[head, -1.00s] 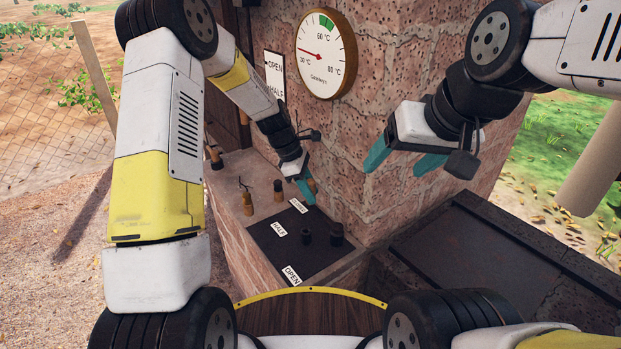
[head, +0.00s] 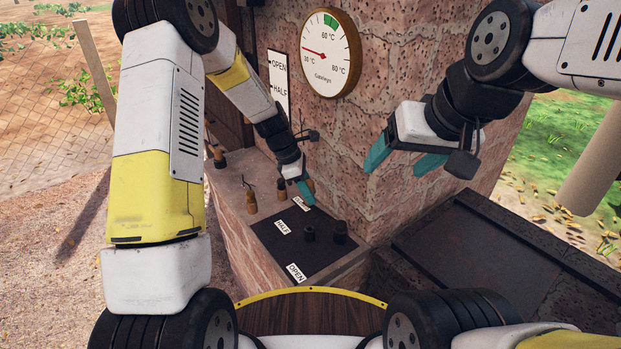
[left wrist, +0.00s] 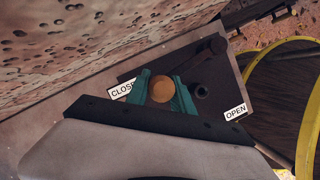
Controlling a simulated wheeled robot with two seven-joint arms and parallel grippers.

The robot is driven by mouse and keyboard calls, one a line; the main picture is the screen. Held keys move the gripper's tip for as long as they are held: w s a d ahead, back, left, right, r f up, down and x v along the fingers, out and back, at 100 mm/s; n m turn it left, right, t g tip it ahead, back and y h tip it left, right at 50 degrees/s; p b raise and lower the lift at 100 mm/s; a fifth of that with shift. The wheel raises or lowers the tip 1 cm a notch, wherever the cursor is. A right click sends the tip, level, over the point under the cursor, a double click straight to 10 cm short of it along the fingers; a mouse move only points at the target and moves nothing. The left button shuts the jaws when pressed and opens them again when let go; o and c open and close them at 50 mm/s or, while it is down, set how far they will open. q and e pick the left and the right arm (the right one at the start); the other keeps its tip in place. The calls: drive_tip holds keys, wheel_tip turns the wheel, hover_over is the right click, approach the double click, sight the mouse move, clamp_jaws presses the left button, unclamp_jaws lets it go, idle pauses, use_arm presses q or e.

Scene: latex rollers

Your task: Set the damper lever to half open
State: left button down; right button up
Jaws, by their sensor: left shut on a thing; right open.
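My left gripper (head: 304,190) is down at the far end of a dark plate (head: 285,246) on the brick ledge. It is shut on a round wooden knob (left wrist: 162,90), apparently the damper lever's handle. A dark bar (left wrist: 196,60) runs from beside the knob to a round boss at upper right. The knob is beside the CLOSED label (left wrist: 122,89), with the OPEN label (left wrist: 236,112) further right. In the head view the HALF label (head: 283,227) lies between CLOSED and OPEN (head: 295,272). My right gripper (head: 403,162) is open and empty in front of the brick wall.
A dial gauge (head: 330,53) hangs on the wall; its needle points near 30 °C. A white board (head: 279,85) reads OPEN and HALF, its lower part hidden by my arm. Wooden pegs (head: 251,200) and dark stubs (head: 310,234) stand near the left gripper. A dark-topped ledge (head: 480,258) is at right.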

use_arm(q)
drive_tip(key=s+a+n+t, duration=0.2)
drive_tip(key=s+a+n, duration=0.1)
drive_tip(key=s+n, duration=0.2)
drive_tip(key=shift+s+a+n+t+y, duration=0.2)
drive_tip(key=shift+s+n+t+y, duration=0.15)
drive_tip(key=shift+n, duration=0.25)
drive_tip(key=shift+r, duration=0.1)
drive_tip(key=c, duration=1.1)
unclamp_jaws()
drive_tip(key=shift+s, duration=0.1)
drive_tip(key=v, duration=0.7)
drive_tip(key=shift+r, duration=0.35)
drive_tip(key=shift+a, duration=0.1)
